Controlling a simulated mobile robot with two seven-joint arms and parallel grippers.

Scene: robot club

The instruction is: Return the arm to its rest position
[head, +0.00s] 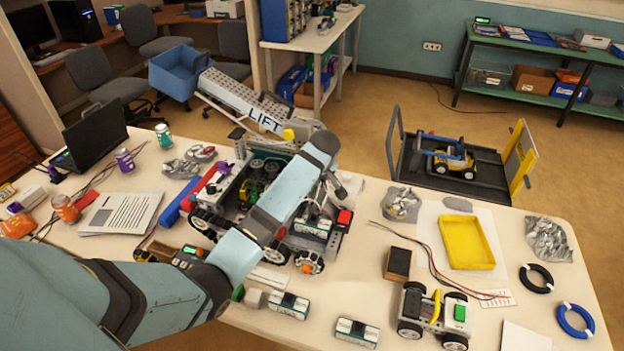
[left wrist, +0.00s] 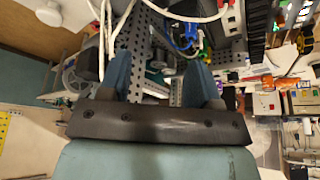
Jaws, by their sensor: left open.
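My left arm (head: 285,205) reaches in from the lower left of the head view, over the wheeled robot (head: 240,180) on the table. Its wrist end lies above the right part of that robot, and the fingers are mostly hidden there. In the left wrist view my left gripper (left wrist: 158,78) has its two blue fingers spread apart with nothing clearly held between them. Beyond the fingers are a perforated metal plate (left wrist: 146,48), white cables and other parts of the wheeled robot. I cannot tell whether the fingers touch it. My right gripper is not in view.
On the table are battery packs (head: 288,304), a small wheeled car (head: 433,315), a yellow tray (head: 466,243), a laptop (head: 94,135) and cans (head: 125,160). A cart (head: 410,165) stands behind.

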